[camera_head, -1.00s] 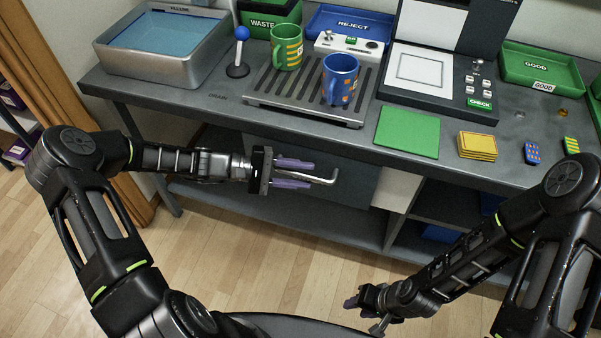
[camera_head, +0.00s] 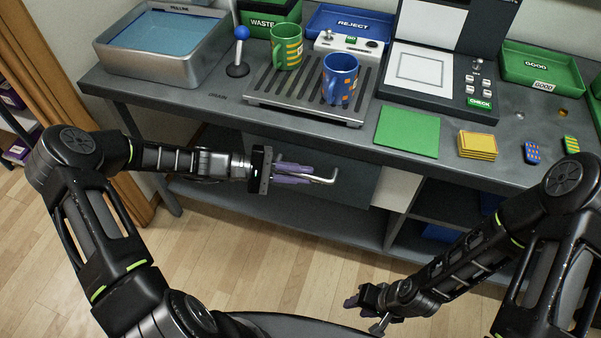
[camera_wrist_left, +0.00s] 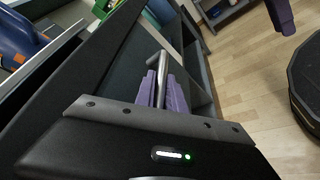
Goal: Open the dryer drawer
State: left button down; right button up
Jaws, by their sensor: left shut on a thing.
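The dryer drawer (camera_head: 355,184) is a dark grey front under the workbench, below the slotted rack. Its metal bar handle (camera_head: 326,179) sticks out near my left gripper (camera_head: 294,174). My left gripper's purple fingers are shut on the handle. In the left wrist view the handle (camera_wrist_left: 163,66) runs between the closed fingers (camera_wrist_left: 162,92). The drawer looks closed, though the arm hides part of its front. My right gripper (camera_head: 364,305) is low at the front, away from the bench, and I cannot tell its opening.
The bench top (camera_head: 195,98) holds a green mug (camera_head: 285,50) and a blue mug (camera_head: 338,82) on the slotted rack (camera_head: 268,92). A green mat (camera_head: 407,132) lies to the right. The floor (camera_head: 290,235) in front of the bench is clear.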

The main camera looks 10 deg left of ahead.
dwell(0.8)
pick_arm(q)
jog(key=s+a+p, duration=0.1)
jog(key=s+p, duration=0.4)
jog(key=s, duration=1.8)
jog(key=shift+s+a, duration=0.25)
jog(key=shift+s, duration=0.15)
jog(key=c, duration=1.4)
grip_release()
jog(key=shift+a, duration=0.15)
jog(key=v, duration=0.7)
jog(key=shift+a+b, duration=0.25)
jog(key=shift+b, duration=0.05)
